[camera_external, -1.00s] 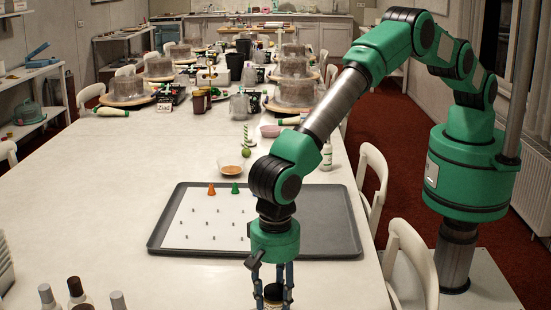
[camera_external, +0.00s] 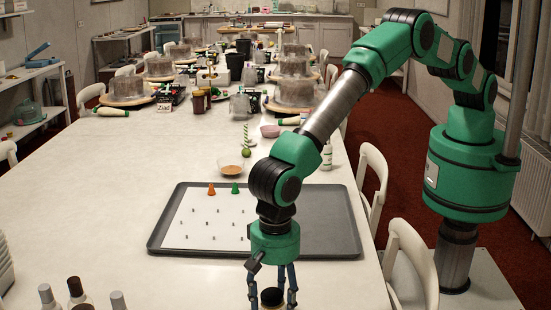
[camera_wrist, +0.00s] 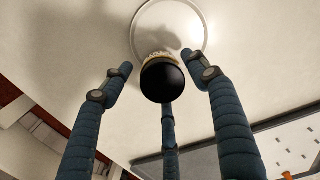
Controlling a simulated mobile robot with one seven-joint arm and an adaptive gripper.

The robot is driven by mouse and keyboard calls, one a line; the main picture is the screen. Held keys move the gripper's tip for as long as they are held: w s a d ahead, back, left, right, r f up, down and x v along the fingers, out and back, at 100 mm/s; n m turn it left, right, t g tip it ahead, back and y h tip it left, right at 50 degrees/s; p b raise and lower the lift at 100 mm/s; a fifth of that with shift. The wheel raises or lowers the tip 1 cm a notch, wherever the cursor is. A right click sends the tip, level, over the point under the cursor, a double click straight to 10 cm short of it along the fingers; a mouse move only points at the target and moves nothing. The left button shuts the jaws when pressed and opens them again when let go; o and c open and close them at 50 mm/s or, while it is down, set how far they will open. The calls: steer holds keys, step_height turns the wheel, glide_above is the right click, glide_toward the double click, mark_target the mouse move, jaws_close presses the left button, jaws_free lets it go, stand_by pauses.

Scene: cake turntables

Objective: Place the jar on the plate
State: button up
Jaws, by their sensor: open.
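The jar has a round black lid (camera_wrist: 162,82) and a pale, gold-toned body with a label, mostly hidden under the lid. In the external view its lid (camera_external: 272,296) shows at the bottom edge. The plate (camera_wrist: 206,40) is white with a thin round rim, at the top of the wrist view. The jar stands at the plate's near side; its base is hidden, so I cannot tell how fully it rests on the plate. My gripper (camera_wrist: 165,72) is open, its three fingers spread around the jar, with visible gaps. It also shows in the external view (camera_external: 272,303).
A grey baking tray (camera_external: 335,225) with a white sheet and small orange and green cones lies just behind my gripper. Several bottles (camera_external: 76,290) stand at the front left. A small bowl (camera_external: 234,168) is beyond the tray.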

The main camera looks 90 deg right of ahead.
mark_target(275, 292)
step_height(275, 292, up, 12)
steer(key=p, duration=0.2)
steer(key=shift+r, duration=0.25)
stand_by(0.7)
stand_by(0.3)
